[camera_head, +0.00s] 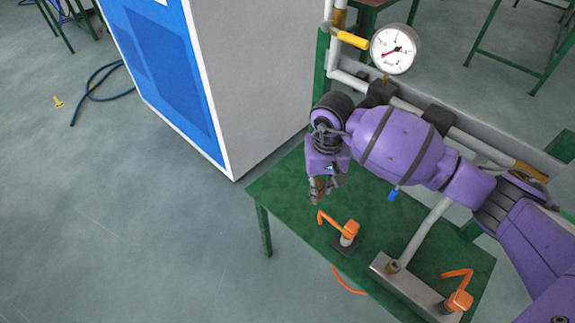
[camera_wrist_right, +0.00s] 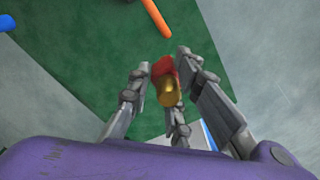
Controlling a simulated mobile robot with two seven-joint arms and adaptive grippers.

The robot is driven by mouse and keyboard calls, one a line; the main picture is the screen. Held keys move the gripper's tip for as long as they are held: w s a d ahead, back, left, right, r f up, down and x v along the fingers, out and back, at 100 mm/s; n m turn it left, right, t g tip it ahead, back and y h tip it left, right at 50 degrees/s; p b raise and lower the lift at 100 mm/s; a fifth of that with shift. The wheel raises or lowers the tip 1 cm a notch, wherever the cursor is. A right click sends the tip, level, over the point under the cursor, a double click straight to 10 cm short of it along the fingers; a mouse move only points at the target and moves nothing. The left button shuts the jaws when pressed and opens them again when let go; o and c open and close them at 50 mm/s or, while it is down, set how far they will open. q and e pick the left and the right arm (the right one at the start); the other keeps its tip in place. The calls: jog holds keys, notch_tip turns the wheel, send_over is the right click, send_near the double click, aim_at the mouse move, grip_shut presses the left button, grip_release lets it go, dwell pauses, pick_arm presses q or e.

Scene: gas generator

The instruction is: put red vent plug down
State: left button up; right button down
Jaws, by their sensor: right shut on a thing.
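The red vent plug (camera_wrist_right: 164,70) has a brass-coloured end and shows between the fingers of my right gripper (camera_wrist_right: 170,88) in the right wrist view. The right gripper is shut on it. In the head view my right gripper (camera_head: 322,192) hangs over the left part of the green table (camera_head: 285,190), near an orange-handled valve. The plug is small and mostly hidden by the fingers there. Whether it touches the table cannot be told. My left gripper is not in view.
An orange-handled valve (camera_head: 348,232) stands on the table close to the gripper. Another orange handle (camera_head: 459,298) is on a grey block (camera_head: 410,290) at the right. A pressure gauge (camera_head: 394,48) and pipes stand behind. A blue and white cabinet (camera_head: 250,80) is at the left. The table's left corner is clear.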

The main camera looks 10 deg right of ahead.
jog(key=shift+w+f, duration=0.15)
jog(key=shift+f, duration=0.05)
jog(key=shift+w+f, duration=0.2)
jog(key=shift+f, duration=0.05)
notch_tip(320, 180, down, 4)
jog(key=shift+w+d+r+b, duration=0.15)
jog(key=shift+r+b, duration=0.1)
jog(key=shift+b, duration=1)
jog(key=shift+r, duration=0.15)
jog(key=c, duration=2)
grip_release()
jog(key=shift+f, duration=0.25)
jog(key=shift+c, duration=0.2)
jog(key=o, duration=0.5)
jog(key=shift+c, duration=0.2)
